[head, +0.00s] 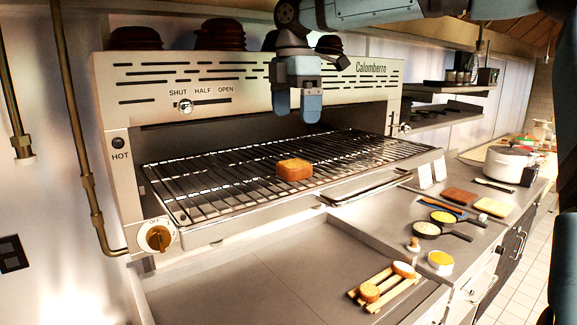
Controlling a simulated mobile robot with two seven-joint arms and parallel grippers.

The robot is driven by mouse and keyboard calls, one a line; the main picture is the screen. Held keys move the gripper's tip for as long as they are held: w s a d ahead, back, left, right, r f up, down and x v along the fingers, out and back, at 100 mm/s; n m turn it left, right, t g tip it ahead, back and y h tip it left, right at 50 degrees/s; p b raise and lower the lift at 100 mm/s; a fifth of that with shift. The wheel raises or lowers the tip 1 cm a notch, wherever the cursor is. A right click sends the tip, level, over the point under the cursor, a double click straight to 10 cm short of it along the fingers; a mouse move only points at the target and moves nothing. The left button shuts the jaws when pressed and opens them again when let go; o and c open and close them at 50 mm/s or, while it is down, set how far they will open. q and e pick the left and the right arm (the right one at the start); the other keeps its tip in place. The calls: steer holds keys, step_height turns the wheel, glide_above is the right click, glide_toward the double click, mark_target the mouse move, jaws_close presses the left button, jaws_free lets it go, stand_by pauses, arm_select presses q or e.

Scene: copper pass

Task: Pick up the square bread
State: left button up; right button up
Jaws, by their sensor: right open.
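The square bread (294,169) is a browned, thick slice. It lies flat on the wire rack (215,181) of the grill, near the middle. My right gripper (297,108) hangs pointing down from the upper part of the view, above the bread and apart from it. It is open and empty, with blue fingers. My left gripper is not in view.
The grill's steel hood (235,80) stands behind the rack. A wooden rack (385,287) with small round bread pieces lies on the counter at the lower right. Small pans (427,229), a yellow-filled cup (441,261) and a lidded pot (507,162) stand farther right. The lower left counter is clear.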

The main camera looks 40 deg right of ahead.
glide_above(294, 163)
step_height(294, 163, down, 5)
steer(key=shift+s+p, duration=0.1)
steer(key=shift+p, duration=0.3)
steer(key=shift+f, duration=0.35)
steer(key=shift+f+p, duration=0.4)
steer(key=shift+f, duration=0.1)
step_height(294, 163, down, 4)
steer(key=shift+r+p, duration=0.15)
steer(key=shift+p, duration=0.6)
steer(key=shift+w+d+f, duration=0.1)
steer(key=shift+w+f, duration=0.1)
steer(key=shift+f, duration=0.25)
steer(key=shift+s+r, duration=0.1)
steer(key=shift+c, duration=0.4)
steer(key=c, duration=0.9)
